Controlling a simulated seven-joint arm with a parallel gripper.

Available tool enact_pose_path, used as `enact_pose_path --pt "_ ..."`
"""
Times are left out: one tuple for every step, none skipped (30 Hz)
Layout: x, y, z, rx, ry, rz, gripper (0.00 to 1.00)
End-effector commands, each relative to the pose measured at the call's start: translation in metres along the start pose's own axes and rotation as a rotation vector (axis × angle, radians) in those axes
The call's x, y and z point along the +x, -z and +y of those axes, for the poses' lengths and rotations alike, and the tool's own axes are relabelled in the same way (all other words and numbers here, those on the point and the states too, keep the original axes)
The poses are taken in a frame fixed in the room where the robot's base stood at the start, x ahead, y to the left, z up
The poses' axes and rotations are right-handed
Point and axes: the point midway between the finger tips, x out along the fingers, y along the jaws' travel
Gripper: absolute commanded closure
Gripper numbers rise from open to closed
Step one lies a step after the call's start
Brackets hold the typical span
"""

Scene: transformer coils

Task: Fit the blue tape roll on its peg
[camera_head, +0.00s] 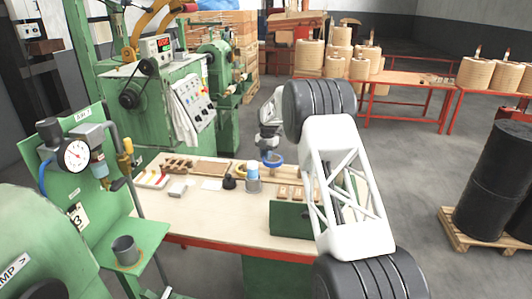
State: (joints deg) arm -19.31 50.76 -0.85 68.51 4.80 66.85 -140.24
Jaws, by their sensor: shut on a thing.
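My gripper (270,150) reaches over the workbench, pointing down, and is shut on the blue tape roll (273,160). The roll shows as a small blue ring just under the fingers, near the back of the bench. It appears to be held above the bench top, but its exact height is hard to tell. The fingertips are too small to see in detail. I cannot make out the peg clearly; it may be hidden by the roll, the gripper or the items beside it.
On the bench (212,212), a grey-blue cylinder (253,180), a yellow roll (241,170) and a black item (229,182) stand close left of the roll. A green box (290,219) sits at the front right. The bench's front left is clear. A green machine (160,100) stands behind.

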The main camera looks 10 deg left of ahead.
Motion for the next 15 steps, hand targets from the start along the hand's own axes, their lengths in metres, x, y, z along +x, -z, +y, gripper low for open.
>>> enact_pose_path --pt "0.0026 -0.0004 0.0000 0.000 0.000 0.000 1.00" --pt "0.0039 -0.0005 0.0001 0.000 0.000 0.000 1.00" --pt "0.0055 -0.0007 0.0001 0.000 -0.001 -0.001 1.00" --pt "0.0065 -0.0009 0.0001 0.000 -0.001 -0.001 1.00" --pt "0.0075 -0.0010 0.0000 0.000 -0.001 -0.001 1.00" --pt "0.0085 -0.0010 0.0001 0.000 -0.001 -0.001 1.00" --pt "0.0090 -0.0011 0.0000 0.000 -0.001 -0.001 1.00" --pt "0.0095 -0.0011 0.0000 0.000 -0.001 -0.001 1.00" --pt "0.0100 -0.0012 0.0000 0.000 0.000 -0.001 1.00" --pt "0.0102 -0.0012 0.0000 0.000 0.000 0.000 1.00" --pt "0.0104 -0.0012 0.0000 0.000 0.000 0.000 1.00" --pt "0.0104 -0.0012 0.0000 0.000 0.000 0.000 1.00" --pt "0.0104 -0.0012 0.0000 0.000 0.000 0.000 1.00" --pt "0.0105 -0.0012 0.0000 0.000 0.000 0.000 1.00" --pt "0.0105 -0.0012 -0.0001 0.000 0.000 0.000 1.00"
